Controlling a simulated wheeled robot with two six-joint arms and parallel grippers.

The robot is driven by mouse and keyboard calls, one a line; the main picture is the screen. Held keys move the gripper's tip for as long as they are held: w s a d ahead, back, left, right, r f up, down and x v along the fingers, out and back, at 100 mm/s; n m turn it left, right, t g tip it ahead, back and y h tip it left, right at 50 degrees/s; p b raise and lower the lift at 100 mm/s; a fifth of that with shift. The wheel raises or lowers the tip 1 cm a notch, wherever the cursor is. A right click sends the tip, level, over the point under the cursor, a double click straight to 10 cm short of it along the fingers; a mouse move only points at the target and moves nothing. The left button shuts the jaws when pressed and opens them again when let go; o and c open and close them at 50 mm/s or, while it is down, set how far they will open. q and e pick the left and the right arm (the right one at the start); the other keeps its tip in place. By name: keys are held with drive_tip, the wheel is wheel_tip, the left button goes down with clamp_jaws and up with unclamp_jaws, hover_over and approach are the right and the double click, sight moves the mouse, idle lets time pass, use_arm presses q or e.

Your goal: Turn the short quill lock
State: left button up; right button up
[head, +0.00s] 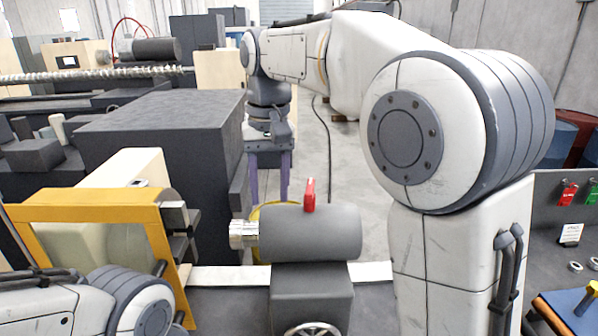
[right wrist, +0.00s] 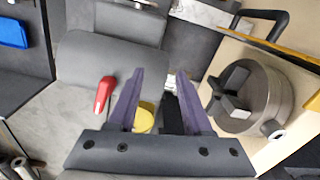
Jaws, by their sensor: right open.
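The short quill lock is a red lever (head: 309,195) standing upright on top of the grey tailstock barrel (head: 320,235). In the right wrist view the lever (right wrist: 103,95) lies left of both fingers, beside the barrel (right wrist: 115,62). The silver quill (head: 243,233) sticks out of the barrel's left end. My right gripper (head: 268,190) points down behind the barrel, left of the lever. Its purple fingers (right wrist: 160,78) are apart with no object gripped, and they do not touch the lever. My left arm shows at lower left; its gripper is out of view.
A chuck (right wrist: 250,95) with dark jaws sits right of my fingers in the wrist view. A yellow-framed guard (head: 95,207) and a large dark block (head: 165,115) stand left. A handwheel (head: 313,329) is at the tailstock's front. Open floor (head: 335,160) lies behind.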

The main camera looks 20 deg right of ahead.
sight(310, 186)
drive_tip(key=w+d+r+m+p, duration=0.1)
drive_tip(key=w+d+r+m, duration=0.35)
drive_tip(key=d+r, duration=0.4)
drive_tip(key=shift+n, duration=0.35)
drive_tip(key=f, duration=0.7)
drive_tip(key=d+f, duration=0.1)
drive_tip(key=f, duration=0.3)
drive_tip(key=shift+w+f+b, duration=0.25)
drive_tip(key=shift+b, duration=0.15)
clamp_jaws()
